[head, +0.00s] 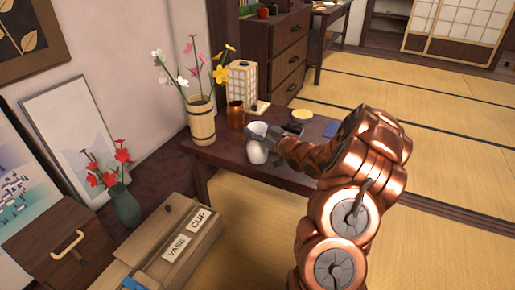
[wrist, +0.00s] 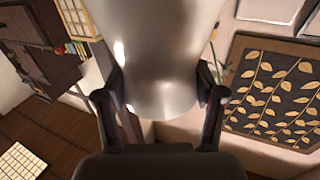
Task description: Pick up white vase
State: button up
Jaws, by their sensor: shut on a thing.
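The white vase (head: 257,151) is at the front edge of the low dark table (head: 229,158) in the head view. My gripper (head: 262,138) reaches it from the right, with its fingers at the vase's upper part. In the wrist view the vase (wrist: 160,60) fills the upper middle, pale and smooth. My gripper's two dark fingers (wrist: 161,100) press on its left and right sides. The gripper is shut on the vase. Whether the vase's base touches the table is hard to tell.
A yellow round item (head: 302,114) lies to the right. A wooden box labelled VASE and CUP (head: 150,262) stands at front left.

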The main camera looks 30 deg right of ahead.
grip_shut()
